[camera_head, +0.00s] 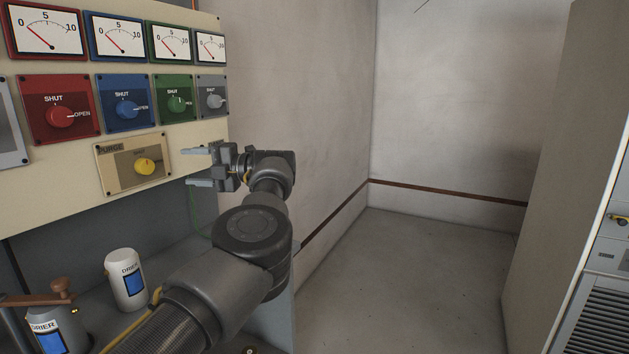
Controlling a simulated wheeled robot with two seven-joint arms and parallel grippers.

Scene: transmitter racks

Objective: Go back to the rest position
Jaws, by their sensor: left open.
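My left gripper (197,167) is in the middle left of the head view, at the end of my dark grey arm. It is open, with its two fingers apart and nothing between them. Its fingers point left toward the lower right part of the cream panel (60,190), beside the yellow purge knob (145,166). I cannot tell whether a finger touches the panel. My right gripper is not in view.
The panel carries red, blue, green and grey knobs under several dial gauges. A white drier canister (125,280) and another drier (50,335) stand on the shelf below. Open floor (400,280) lies right, before a tall cabinet (565,150).

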